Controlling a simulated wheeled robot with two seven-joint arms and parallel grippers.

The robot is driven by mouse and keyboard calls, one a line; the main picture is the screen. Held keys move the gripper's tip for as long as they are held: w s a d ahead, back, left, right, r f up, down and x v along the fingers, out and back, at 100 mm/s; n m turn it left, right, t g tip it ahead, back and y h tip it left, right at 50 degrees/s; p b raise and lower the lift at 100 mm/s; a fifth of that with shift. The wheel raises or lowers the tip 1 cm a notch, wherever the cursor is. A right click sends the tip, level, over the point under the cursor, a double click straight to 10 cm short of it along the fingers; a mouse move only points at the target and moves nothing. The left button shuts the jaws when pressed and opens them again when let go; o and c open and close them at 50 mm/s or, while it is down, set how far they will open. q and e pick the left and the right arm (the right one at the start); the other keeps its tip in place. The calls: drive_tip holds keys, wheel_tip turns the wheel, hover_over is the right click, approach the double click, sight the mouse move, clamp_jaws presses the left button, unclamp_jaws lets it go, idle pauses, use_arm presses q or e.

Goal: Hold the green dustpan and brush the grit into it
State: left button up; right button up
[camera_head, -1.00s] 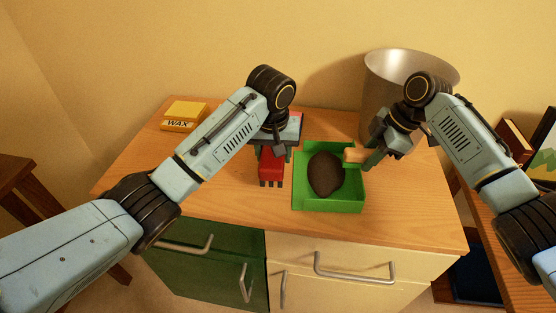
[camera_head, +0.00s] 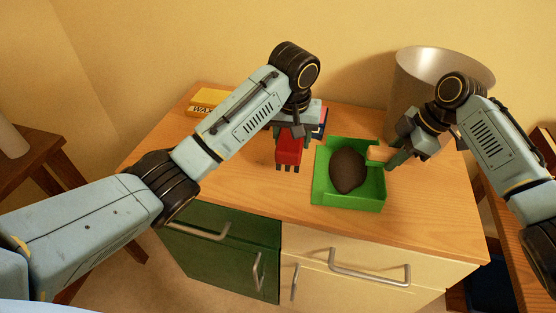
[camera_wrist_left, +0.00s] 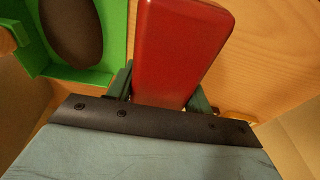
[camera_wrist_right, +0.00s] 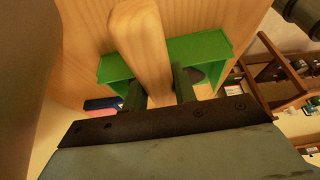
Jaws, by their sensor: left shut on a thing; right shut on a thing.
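The green dustpan (camera_head: 375,202) lies on the desk right of centre, with a dark brown oval mass (camera_head: 347,170) in it, perhaps the grit. My right gripper (camera_head: 393,157) is shut on its pale wooden handle (camera_wrist_right: 142,45) at the pan's right side. My left gripper (camera_head: 290,130) is shut on a red brush (camera_head: 289,152), left of the pan and apart from it. Dark tufts show at the brush's lower end; whether they touch the desk I cannot tell. The red body also fills the middle of the left wrist view (camera_wrist_left: 180,50). No loose grit is visible on the desk.
A yellow WAX box (camera_head: 207,100) stands at the desk's back left. A large metal bin (camera_head: 415,80) stands behind my right gripper. A blue and red item is partly hidden behind my left gripper. The wooden desk top (camera_head: 240,180) is clear at the front left.

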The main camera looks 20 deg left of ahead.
use_arm(q)
hover_over(274, 170)
drive_tip(key=a, duration=0.3)
drive_tip(key=s+a, duration=0.2)
drive_tip(key=a, duration=0.6)
drive_tip(key=shift+s+d+f, duration=0.1)
drive_tip(key=shift+s+f, duration=0.05)
drive_tip(key=shift+f, duration=1.4)
drive_tip(key=shift+s+d+f, duration=0.1)
drive_tip(key=shift+f, duration=1.4)
drive_tip(key=shift+f, duration=0.55)
drive_tip(key=shift+w+d+r, duration=0.1)
drive_tip(key=shift+w+d, duration=0.15)
drive_tip(key=shift+d, duration=0.65)
drive_tip(key=shift+w+d, duration=0.2)
drive_tip(key=shift+d, duration=0.65)
drive_tip(key=shift+w+d+f, duration=0.1)
drive_tip(key=shift+w+d, duration=0.2)
drive_tip(key=shift+d, duration=0.9)
drive_tip(key=shift+w+d+f, duration=0.1)
drive_tip(key=shift+w+d, duration=0.15)
drive_tip(key=shift+d, duration=0.95)
drive_tip(key=shift+w+d, duration=0.3)
drive_tip(key=shift+d, duration=0.9)
drive_tip(key=shift+w+d+r, duration=0.1)
drive_tip(key=shift+w+d, duration=0.15)
drive_tip(key=shift+d, duration=0.7)
drive_tip(key=shift+w+d+r, duration=0.1)
drive_tip(key=shift+w+d, duration=0.15)
drive_tip(key=shift+d, duration=0.65)
